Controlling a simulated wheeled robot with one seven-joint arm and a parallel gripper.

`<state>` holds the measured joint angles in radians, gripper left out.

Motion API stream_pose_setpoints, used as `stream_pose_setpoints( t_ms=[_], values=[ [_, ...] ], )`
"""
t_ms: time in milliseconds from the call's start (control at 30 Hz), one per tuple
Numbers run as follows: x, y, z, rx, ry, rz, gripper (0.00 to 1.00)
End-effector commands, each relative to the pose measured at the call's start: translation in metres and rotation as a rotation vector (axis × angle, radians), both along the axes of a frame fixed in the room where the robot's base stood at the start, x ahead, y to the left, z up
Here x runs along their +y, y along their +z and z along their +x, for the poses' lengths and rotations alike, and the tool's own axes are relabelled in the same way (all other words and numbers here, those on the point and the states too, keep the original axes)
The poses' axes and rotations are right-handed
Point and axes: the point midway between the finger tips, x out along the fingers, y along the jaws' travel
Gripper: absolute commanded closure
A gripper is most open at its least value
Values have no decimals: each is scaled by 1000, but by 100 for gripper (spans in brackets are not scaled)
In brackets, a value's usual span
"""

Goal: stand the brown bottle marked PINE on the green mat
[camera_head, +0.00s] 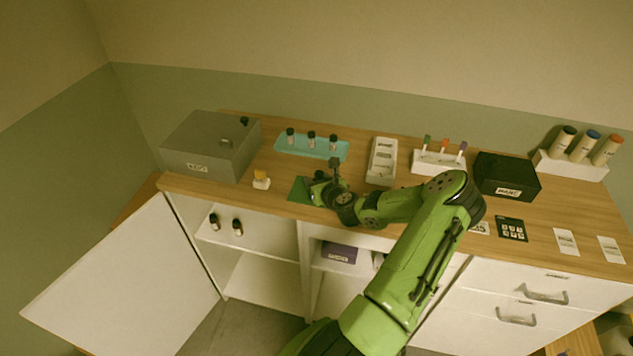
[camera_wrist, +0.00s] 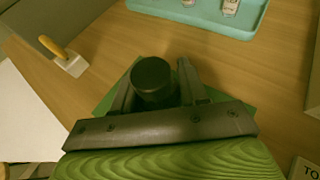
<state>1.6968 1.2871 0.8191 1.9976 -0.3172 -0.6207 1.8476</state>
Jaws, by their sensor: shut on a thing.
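My gripper (camera_wrist: 155,98) is shut on a bottle with a round black cap (camera_wrist: 152,78), seen from above in the wrist view. The bottle's body and label are hidden, so I cannot read its mark. The green mat (camera_head: 300,190) lies on the wooden counter near its front edge, and my gripper (camera_head: 320,182) is over it in the head view. Corners of the mat (camera_wrist: 104,104) show around my gripper in the wrist view. I cannot tell whether the bottle touches the mat.
A teal tray (camera_head: 312,148) with three black-capped bottles stands behind the mat. A yellow-handled scraper-like thing (camera_head: 261,180) is left of it. A grey box (camera_head: 210,145) stands farther left. A white tray (camera_head: 382,160) is to the right.

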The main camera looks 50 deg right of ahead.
Motion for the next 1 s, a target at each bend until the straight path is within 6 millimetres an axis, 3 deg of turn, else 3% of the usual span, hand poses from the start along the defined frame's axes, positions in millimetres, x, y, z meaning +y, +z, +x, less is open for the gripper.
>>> stream_pose_setpoints(
  t_ms=[167, 200, 367, 700, 1000],
  values=[
    [0, -2, 0, 0, 1, 0, 88],
    [0, -2, 0, 1, 1, 0, 56],
    [0, -2, 0, 0, 1, 0, 32],
    [1, 4, -3, 1, 0, 0, 32],
    [33, 31, -65, 3, -3, 1, 32]
  ],
)
